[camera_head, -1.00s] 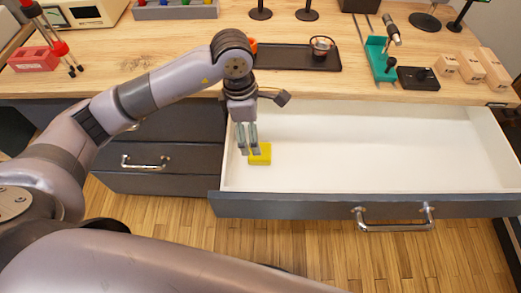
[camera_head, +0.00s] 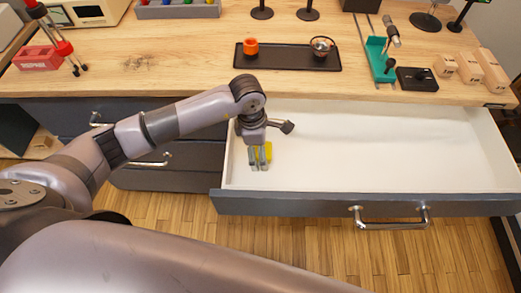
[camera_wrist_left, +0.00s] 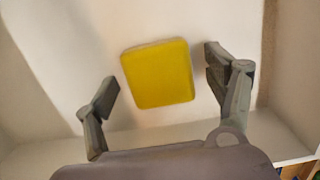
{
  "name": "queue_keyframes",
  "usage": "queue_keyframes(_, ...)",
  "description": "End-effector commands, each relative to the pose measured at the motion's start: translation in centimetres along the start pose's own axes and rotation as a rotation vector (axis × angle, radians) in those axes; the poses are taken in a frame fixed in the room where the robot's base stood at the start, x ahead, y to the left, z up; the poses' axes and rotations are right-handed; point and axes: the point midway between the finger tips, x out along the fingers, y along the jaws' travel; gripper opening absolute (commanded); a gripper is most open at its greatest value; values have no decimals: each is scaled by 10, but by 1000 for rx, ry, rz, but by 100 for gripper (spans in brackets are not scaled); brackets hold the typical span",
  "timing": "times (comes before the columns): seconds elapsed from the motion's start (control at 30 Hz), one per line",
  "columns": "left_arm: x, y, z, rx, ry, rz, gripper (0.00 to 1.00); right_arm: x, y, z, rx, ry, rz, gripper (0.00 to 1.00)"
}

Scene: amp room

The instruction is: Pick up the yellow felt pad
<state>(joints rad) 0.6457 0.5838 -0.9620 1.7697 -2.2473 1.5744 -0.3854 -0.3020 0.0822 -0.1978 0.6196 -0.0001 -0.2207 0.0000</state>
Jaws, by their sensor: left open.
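The yellow felt pad (camera_head: 268,151) lies on the white floor of the open drawer (camera_head: 400,150), near its left end. My left gripper (camera_head: 260,167) is down inside the drawer and partly covers the pad in the head view. In the left wrist view the pad (camera_wrist_left: 158,74) shows whole, a thick rounded square. The fingers of my left gripper (camera_wrist_left: 163,80) are open, one to each side of the pad, with a gap on both sides. I cannot tell how far above the drawer floor the fingertips are. My right gripper is not in view.
The drawer's front wall (camera_head: 370,205) with its handle is close to the gripper. Above the drawer, the wooden desk top holds a black tray (camera_head: 290,62) with an orange cup (camera_head: 251,46), and a teal holder (camera_head: 380,60). The drawer is otherwise empty to the right.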

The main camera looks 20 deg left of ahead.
Motion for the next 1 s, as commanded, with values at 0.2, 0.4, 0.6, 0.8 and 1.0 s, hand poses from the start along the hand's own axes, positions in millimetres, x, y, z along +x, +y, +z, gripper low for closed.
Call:
queue_keyframes(0.2, 0, 0, 0, 0, 0, 0, 67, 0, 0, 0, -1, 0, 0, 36)
queue_keyframes(0.4, -1, 0, 0, -1, 0, 0, 54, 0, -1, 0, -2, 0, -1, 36)
queue_keyframes(0.6, -1, 0, 0, -1, 0, 0, 40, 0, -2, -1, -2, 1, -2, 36)
queue_keyframes(0.8, -1, 0, 0, -1, 0, 0, 34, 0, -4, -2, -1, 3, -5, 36)
queue_keyframes(1.0, -4, 0, 0, 0, 0, 1, 34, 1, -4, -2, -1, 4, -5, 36)
